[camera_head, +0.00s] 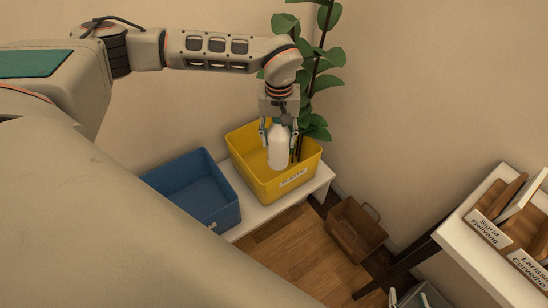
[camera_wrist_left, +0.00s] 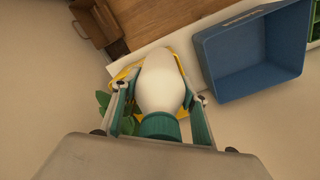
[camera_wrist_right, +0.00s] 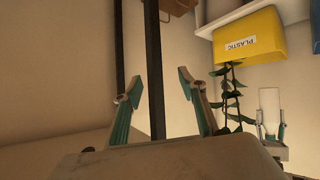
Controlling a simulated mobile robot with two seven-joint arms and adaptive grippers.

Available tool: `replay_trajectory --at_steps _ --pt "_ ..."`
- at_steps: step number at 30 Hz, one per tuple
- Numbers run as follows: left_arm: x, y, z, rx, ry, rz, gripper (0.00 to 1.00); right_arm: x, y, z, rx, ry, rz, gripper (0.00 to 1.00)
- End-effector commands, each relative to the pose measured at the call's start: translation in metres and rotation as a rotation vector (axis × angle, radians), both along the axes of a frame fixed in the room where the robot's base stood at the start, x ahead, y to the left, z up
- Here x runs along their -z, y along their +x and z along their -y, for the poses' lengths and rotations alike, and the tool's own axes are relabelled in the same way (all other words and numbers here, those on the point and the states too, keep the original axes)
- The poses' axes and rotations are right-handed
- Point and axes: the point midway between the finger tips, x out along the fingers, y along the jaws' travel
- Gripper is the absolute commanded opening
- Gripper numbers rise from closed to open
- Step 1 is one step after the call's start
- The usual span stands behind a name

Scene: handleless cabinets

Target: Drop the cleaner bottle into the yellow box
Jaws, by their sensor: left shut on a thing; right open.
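The white cleaner bottle (camera_head: 278,148) is held by my left gripper (camera_head: 278,134), with the yellow box (camera_head: 250,178) behind and below it in the head view. In the left wrist view the bottle (camera_wrist_left: 160,82) is between the fingers of my left gripper (camera_wrist_left: 157,110), and it hides most of the yellow box (camera_wrist_left: 128,72). The bottle (camera_wrist_right: 269,105) and the yellow box (camera_wrist_right: 250,38), labelled PLASTIC, also show in the right wrist view. My right gripper (camera_wrist_right: 158,88) is open and empty there, apart from the box.
A blue box (camera_head: 195,190) stands left of the yellow box on a white bench (camera_head: 262,217). A leafy plant (camera_head: 318,70) is close to my left gripper. A brown bin (camera_head: 352,232) sits on the floor, and a white shelf (camera_head: 468,225) with name signs is at the right.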

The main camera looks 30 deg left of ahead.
Motion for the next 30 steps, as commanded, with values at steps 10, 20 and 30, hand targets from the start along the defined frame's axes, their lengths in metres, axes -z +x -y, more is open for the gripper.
replay_trajectory --at_steps 10,20,30 --pt "0.095 0.116 -0.097 -0.88 0.014 -0.038 0.16 0.052 -0.009 -0.015 -0.021 0.027 -0.029 0.41" --pt "0.116 0.148 -0.137 -1.233 0.002 -0.009 0.16 0.054 -0.006 -0.019 -0.026 0.041 -0.025 0.41" --pt "0.14 0.148 -0.137 -1.24 0.003 -0.011 0.16 0.051 -0.004 -0.029 -0.023 0.079 -0.017 0.41"
